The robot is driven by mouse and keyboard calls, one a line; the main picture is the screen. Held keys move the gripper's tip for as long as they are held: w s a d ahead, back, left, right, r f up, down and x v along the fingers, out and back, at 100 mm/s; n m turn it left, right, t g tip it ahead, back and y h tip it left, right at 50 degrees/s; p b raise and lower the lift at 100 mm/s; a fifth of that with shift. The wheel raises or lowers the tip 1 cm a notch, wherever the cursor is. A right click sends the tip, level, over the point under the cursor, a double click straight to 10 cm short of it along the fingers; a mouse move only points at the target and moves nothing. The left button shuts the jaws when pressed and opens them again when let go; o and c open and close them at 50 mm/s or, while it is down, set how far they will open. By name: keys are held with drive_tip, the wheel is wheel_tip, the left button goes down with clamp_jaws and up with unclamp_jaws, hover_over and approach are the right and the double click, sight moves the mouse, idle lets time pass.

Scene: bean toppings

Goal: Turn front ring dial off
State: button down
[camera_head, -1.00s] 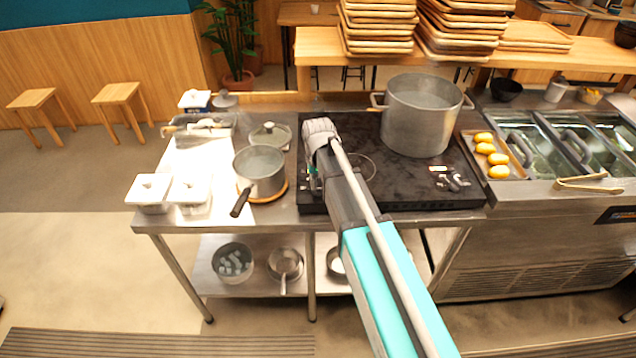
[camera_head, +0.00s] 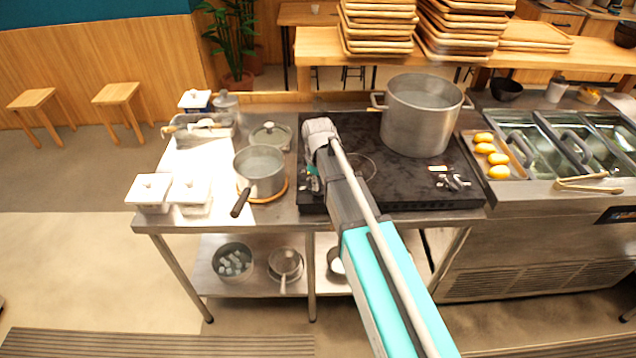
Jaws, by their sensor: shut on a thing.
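The black cooktop (camera_head: 400,190) sits on the steel table, with a thin ring mark (camera_head: 366,166) on its front left part. My arm reaches over it from the front. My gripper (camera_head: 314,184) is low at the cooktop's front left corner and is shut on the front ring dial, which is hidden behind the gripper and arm. Other dials (camera_head: 453,182) stand at the cooktop's front right, apart from my gripper.
A large pot (camera_head: 418,115) stands on the cooktop's back right. A saucepan (camera_head: 260,172) on a wooden trivet is close left of my gripper, its handle pointing forward. White lidded containers (camera_head: 148,190) stand farther left. Yellow items (camera_head: 486,148) lie in a tray at right.

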drive_tip(key=shift+n, duration=0.9)
drive_tip(key=c, duration=0.6)
unclamp_jaws()
drive_tip(key=shift+m, duration=0.3)
